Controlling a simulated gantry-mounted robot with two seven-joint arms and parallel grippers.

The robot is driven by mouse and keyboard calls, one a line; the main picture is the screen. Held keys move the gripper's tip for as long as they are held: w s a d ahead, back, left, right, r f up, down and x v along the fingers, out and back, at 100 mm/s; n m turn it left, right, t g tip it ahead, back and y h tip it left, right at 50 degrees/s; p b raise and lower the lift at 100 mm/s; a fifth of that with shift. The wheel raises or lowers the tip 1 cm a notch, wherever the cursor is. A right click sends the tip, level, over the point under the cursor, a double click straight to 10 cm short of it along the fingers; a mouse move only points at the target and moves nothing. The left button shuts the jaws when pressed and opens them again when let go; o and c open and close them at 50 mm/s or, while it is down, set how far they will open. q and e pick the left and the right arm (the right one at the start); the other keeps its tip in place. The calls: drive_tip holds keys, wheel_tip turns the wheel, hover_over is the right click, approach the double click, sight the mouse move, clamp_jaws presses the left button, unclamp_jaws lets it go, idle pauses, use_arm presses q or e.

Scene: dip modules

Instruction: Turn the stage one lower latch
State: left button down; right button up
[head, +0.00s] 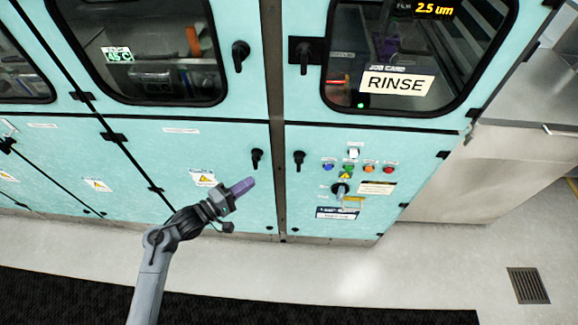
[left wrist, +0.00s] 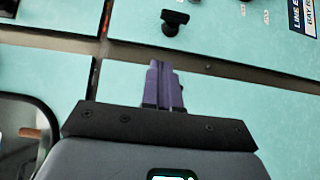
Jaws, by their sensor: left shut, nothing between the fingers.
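Two small black lower latches sit on either side of the dark seam between the teal cabinet doors: a left one (head: 257,158) and a right one (head: 298,159). Both handles look roughly upright in the head view. I cannot read which one is stage one. My left gripper (head: 250,183), with purple fingers, is shut and empty, just below the left latch; contact is not visible. In the left wrist view the fingers (left wrist: 160,68) point at the seam. One black latch (left wrist: 173,22) shows beyond them, apart from the fingertips. My right gripper is not in view.
Larger black handles (head: 240,55) sit on the upper windowed doors. A control panel with coloured buttons and a black knob (head: 340,189) is right of the right latch. A RINSE sign (head: 397,83) is on the upper right window. The floor in front (head: 330,275) is clear.

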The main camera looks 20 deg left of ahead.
use_arm(q)
drive_tip(key=b, duration=0.3)
approach(297, 159)
drive_tip(key=w, duration=0.5)
drive_tip(key=shift+d+f, duration=0.15)
drive_tip(key=shift+d, duration=0.35)
drive_tip(key=shift+d+f, duration=0.2)
drive_tip(key=shift+d, duration=0.35)
drive_tip(key=shift+w+d, duration=0.15)
drive_tip(key=shift+d, duration=0.05)
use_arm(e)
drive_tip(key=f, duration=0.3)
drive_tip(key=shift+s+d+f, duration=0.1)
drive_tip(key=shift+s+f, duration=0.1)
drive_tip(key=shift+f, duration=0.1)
use_arm(q)
drive_tip(key=shift+r, duration=0.1)
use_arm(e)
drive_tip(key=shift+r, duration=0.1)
